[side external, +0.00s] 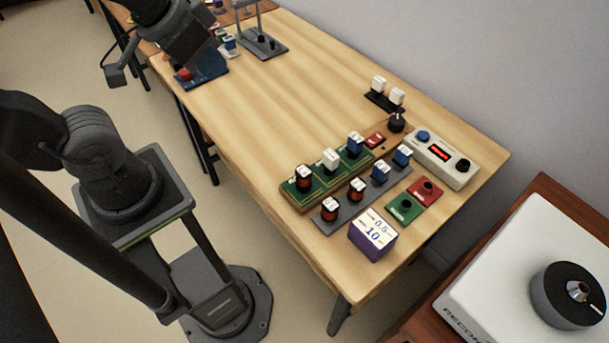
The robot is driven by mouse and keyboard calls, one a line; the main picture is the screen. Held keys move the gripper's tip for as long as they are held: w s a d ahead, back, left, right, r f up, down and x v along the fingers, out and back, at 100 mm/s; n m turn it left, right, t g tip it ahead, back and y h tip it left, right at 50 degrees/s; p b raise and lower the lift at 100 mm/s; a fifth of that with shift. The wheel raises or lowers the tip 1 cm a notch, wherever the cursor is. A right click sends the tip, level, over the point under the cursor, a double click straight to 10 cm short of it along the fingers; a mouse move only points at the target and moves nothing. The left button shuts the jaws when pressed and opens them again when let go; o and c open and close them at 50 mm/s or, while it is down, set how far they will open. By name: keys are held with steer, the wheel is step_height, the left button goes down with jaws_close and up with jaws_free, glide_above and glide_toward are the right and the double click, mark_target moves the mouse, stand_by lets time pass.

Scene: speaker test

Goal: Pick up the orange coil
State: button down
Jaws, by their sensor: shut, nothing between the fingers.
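Three dark orange-brown coils with white labelled tops stand near the front of the table. One orange coil (304,183) is on the green board (327,190); a second orange coil (356,193) and a third orange coil (329,213) stand on the grey strip (345,211). I cannot tell which one the task names. My gripper (188,62) is at the upper left, far from the coils, over the table's far left edge near a blue board (211,70). It is shut and empty; its fingertips are hard to make out against the dark parts.
The table's middle (290,90) is clear. A grey stand (262,45) is at the back.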

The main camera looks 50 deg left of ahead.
steer(key=c, duration=0.6)
jaws_free()
steer(key=shift+c, duration=0.2)
steer(key=m+g, duration=0.6)
steer(key=m, duration=1.2)
glide_above(304, 170)
step_height(304, 170, down, 13)
steer(key=f, duration=0.8)
steer(key=shift+s+a+f, duration=0.15)
steer(key=shift+a+f, duration=0.05)
steer(key=shift+f, duration=0.05)
steer(key=shift+d+f, duration=0.2)
steer(key=shift+f, duration=2.55)
